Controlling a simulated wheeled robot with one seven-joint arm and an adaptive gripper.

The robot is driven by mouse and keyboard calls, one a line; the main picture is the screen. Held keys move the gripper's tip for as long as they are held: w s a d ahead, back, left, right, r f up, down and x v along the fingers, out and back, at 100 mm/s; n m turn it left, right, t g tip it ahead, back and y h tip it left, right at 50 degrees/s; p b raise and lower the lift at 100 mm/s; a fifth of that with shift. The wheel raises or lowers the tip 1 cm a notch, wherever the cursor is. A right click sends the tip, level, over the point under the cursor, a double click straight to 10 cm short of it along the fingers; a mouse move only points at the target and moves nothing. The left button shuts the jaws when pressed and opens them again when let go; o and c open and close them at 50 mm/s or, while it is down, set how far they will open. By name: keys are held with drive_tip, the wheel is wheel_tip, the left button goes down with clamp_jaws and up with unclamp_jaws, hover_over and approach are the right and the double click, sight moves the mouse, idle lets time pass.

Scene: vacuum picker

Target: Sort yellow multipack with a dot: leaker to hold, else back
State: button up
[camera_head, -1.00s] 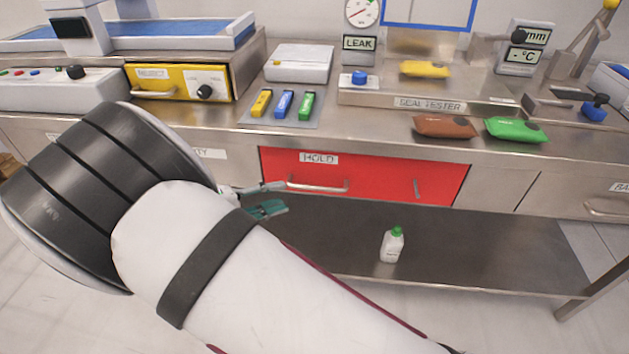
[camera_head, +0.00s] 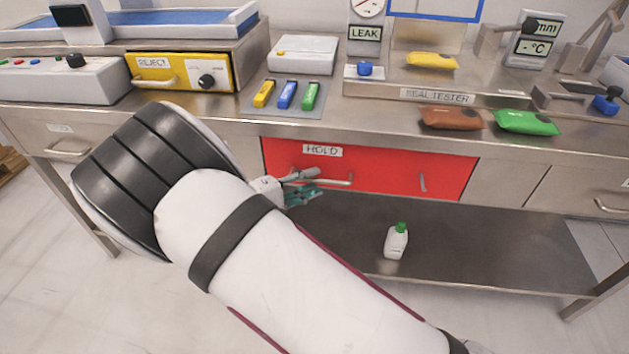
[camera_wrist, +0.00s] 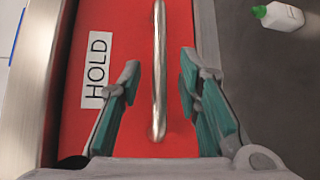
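The yellow multipack (camera_head: 432,61) lies on the seal tester (camera_head: 400,92) at the back of the bench. I cannot make out a dot on it. A brown pack (camera_head: 452,118) and a green pack (camera_head: 527,122) lie in front of the tester. The red HOLD drawer (camera_head: 385,175) looks shut. My gripper (camera_head: 312,186) is in front of the drawer's left half. In the wrist view my gripper (camera_wrist: 160,85) is open and empty, with its teal fingers on either side of the metal handle (camera_wrist: 158,60). I cannot tell whether they touch it.
A yellow REJECT drawer (camera_head: 180,72) is at upper left. Yellow, blue and green markers (camera_head: 287,95) lie on a grey mat. A white bottle with a green cap (camera_head: 396,242) stands on the lower shelf. The shelf around it is clear.

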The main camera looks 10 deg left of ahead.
drive_tip(key=shift+x, duration=0.9)
clamp_jaws()
drive_tip(key=s+p, duration=0.6)
drive_tip(key=s, duration=1.8)
drive_tip(key=shift+s+a, duration=0.3)
drive_tip(key=shift+a, duration=0.15)
unclamp_jaws()
